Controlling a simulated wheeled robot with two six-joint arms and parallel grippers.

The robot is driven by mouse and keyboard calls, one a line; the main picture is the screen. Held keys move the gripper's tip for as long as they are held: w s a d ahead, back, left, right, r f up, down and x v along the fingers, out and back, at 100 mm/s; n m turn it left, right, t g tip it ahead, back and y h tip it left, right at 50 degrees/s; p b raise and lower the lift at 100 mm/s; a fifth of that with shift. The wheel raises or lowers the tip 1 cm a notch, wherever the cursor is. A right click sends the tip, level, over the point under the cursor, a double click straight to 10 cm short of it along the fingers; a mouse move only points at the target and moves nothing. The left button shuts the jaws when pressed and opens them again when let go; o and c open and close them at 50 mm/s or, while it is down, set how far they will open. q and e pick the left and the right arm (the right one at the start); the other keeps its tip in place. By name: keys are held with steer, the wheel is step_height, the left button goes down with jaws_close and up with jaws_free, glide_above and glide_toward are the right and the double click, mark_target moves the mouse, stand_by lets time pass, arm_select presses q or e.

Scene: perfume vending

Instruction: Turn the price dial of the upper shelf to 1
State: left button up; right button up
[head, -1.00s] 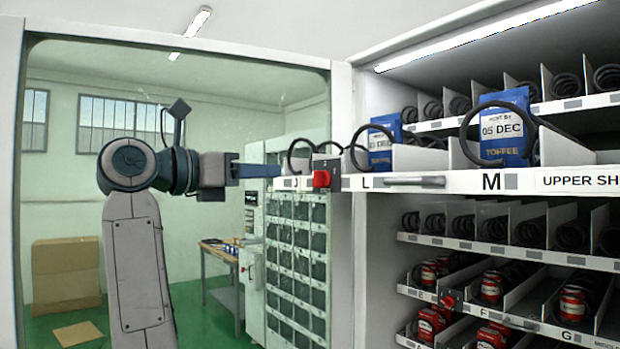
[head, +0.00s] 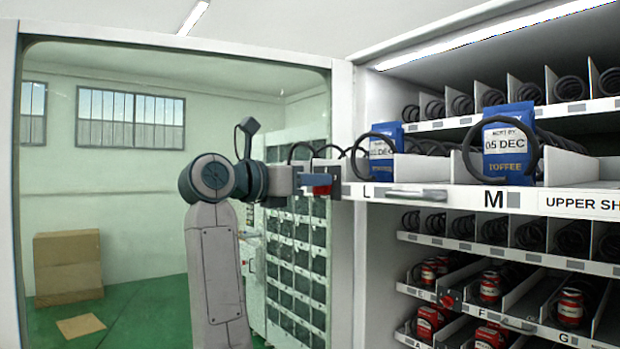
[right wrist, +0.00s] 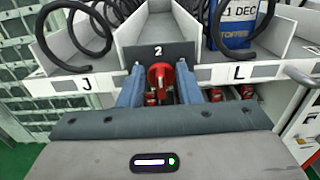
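The upper shelf's red price dial (head: 322,190) sits on the shelf front, left of the L label. In the right wrist view the red dial (right wrist: 160,76) is below a dark plate (right wrist: 158,52) that reads 2. My right gripper (right wrist: 160,88) is open, with one finger on each side of the dial and a small gap on both sides. In the head view the right gripper (head: 312,180) reaches the dial from the left and partly covers it. My left gripper is not in view.
The upper shelf (head: 440,192) has black coils and blue toffee bags (head: 508,150). A handle (head: 398,193) is right of the dial. Another red dial (head: 448,300) is on a lower shelf with red cans. A glass panel (head: 120,200) is left.

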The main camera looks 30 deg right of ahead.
jaws_close()
steer(key=shift+n, duration=0.3)
steer(key=n, duration=0.3)
steer(key=n+p, duration=0.1)
steer(key=n, duration=0.3)
steer(key=w+n+p, duration=0.1)
steer(key=n, duration=0.3)
steer(key=shift+f, duration=0.25)
steer(key=shift+n, duration=0.4)
jaws_free()
steer(key=shift+w, duration=0.1)
steer(key=shift+a, duration=0.1)
